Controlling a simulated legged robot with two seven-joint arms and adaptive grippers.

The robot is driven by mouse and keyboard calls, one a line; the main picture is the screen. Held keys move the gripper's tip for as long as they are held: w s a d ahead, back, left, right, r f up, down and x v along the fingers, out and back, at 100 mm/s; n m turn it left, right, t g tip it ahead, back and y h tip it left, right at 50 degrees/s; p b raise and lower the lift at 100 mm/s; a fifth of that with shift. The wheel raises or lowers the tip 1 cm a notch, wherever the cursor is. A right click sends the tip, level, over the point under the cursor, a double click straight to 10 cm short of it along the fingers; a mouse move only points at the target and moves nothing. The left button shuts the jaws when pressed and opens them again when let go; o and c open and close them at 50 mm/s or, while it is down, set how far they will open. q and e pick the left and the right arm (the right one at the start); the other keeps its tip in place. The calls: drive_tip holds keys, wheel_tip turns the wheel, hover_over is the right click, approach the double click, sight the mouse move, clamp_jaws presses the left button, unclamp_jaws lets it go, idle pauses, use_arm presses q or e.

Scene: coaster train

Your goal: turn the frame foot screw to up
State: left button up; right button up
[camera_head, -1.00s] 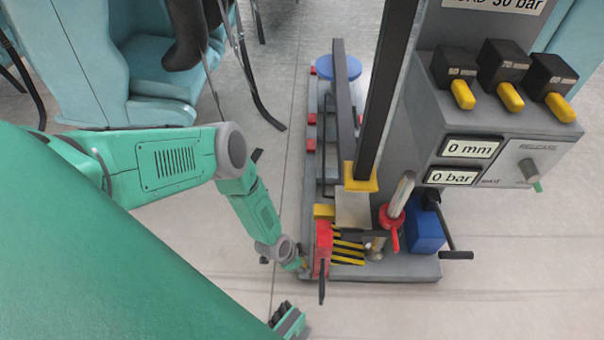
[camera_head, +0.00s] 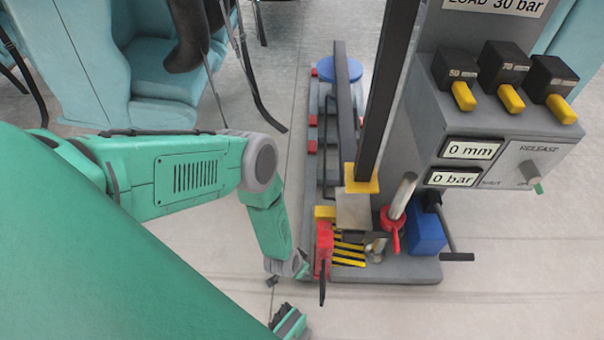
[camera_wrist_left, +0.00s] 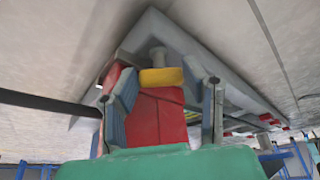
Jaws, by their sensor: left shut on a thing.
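A red block (camera_head: 324,248) with a black lever (camera_head: 322,290) hanging down stands at the near left corner of the grey frame base (camera_head: 400,268). I cannot tell for sure whether it is the foot screw. My left gripper (camera_head: 303,272) is at the block's left side, small and partly hidden in the head view. In the left wrist view my left gripper (camera_wrist_left: 168,105) has one finger on each side of the red block (camera_wrist_left: 155,122), shut on it. A yellow piece (camera_wrist_left: 161,77) lies just beyond.
A red collar with a metal rod (camera_head: 400,200), a blue block (camera_head: 426,230) and a black crank (camera_head: 457,256) stand to the right. A dark upright post (camera_head: 388,80) rises behind. The control box (camera_head: 480,150) reads 0 mm and 0 bar.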

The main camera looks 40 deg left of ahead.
use_arm(q)
drive_tip(key=shift+w+d+r, duration=0.2)
drive_tip(key=shift+w+d, duration=0.05)
drive_tip(key=shift+w, duration=0.45)
drive_tip(key=o, duration=0.9)
drive_tip(key=shift+c, duration=0.2)
drive_tip(key=shift+s+d+f, duration=0.1)
drive_tip(key=shift+s+f, duration=0.05)
drive_tip(key=shift+s, duration=0.15)
drive_tip(key=shift+s+r+p, duration=0.25)
drive_tip(key=shift+r+p, duration=0.4)
drive_tip(key=shift+r, duration=0.05)
drive_tip(key=a+p+v, duration=0.1)
drive_tip(key=p+v, duration=1.1)
drive_tip(key=v, duration=0.2)
drive_tip(key=shift+s+a+p, duration=0.4)
drive_tip(key=shift+s, duration=0.05)
